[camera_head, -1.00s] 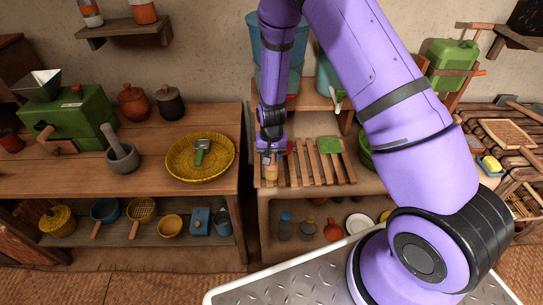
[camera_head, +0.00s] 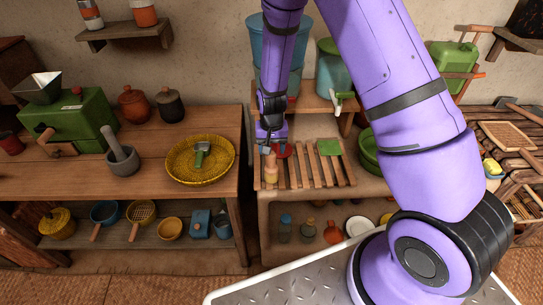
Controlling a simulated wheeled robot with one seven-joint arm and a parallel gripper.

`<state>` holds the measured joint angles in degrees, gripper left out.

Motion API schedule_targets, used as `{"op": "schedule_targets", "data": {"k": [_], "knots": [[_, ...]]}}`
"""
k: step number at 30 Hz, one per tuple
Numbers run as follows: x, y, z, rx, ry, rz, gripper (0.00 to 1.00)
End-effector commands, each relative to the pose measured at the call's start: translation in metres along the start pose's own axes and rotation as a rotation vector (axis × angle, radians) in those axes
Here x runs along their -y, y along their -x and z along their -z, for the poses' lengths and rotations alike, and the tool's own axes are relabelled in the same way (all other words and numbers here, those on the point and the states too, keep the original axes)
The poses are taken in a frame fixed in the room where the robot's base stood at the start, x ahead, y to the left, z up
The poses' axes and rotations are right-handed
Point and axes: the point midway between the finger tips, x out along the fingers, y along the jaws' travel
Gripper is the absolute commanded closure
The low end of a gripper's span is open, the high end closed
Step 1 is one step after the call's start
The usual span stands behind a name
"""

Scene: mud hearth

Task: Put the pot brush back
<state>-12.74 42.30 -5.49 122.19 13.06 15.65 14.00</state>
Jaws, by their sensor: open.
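A small wooden brush with pale tan bristles (camera_head: 271,170), which looks like the pot brush, stands about upright at the left end of the slatted wooden rack (camera_head: 315,177). My gripper (camera_head: 269,150) points down just behind and above the brush's top, with its jaws open. I cannot tell whether a finger still touches the brush. The gripper partly hides a red item (camera_head: 284,150) at the back of the rack.
A green square pad (camera_head: 329,147) lies at the rack's back right. Blue containers stand on the shelf behind. A yellow woven tray (camera_head: 181,174) holding a green-handled tool (camera_head: 201,152) is on the left table. Green bowls (camera_head: 369,150) sit right of the rack, near my arm.

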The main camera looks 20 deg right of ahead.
Motion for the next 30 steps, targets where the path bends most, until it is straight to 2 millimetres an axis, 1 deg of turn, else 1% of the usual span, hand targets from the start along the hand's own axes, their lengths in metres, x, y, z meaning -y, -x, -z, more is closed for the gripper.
{"op": "schedule_targets", "data": {"k": [1,3,9,13,20,23,26,29,30], "knots": [[0.001,0.011,0.0,-0.004,0.001,0.002,0.4],[0.001,0.024,0.001,-0.004,0.001,0.002,0.4],[0.001,0.053,0.0,-0.002,0.0,0.002,0.4],[0.001,0.064,0.0,-0.001,0.0,0.001,0.4],[0.0,0.07,0.0,-0.001,0.0,0.001,0.4],[-0.001,0.082,-0.001,-0.009,0.005,0.01,0.4],[-0.004,0.109,-0.003,-0.025,0.016,0.03,0.4],[-0.01,0.146,-0.009,-0.048,0.035,0.055,0.4],[-0.014,0.161,-0.013,-0.058,0.043,0.065,0.4]]}}
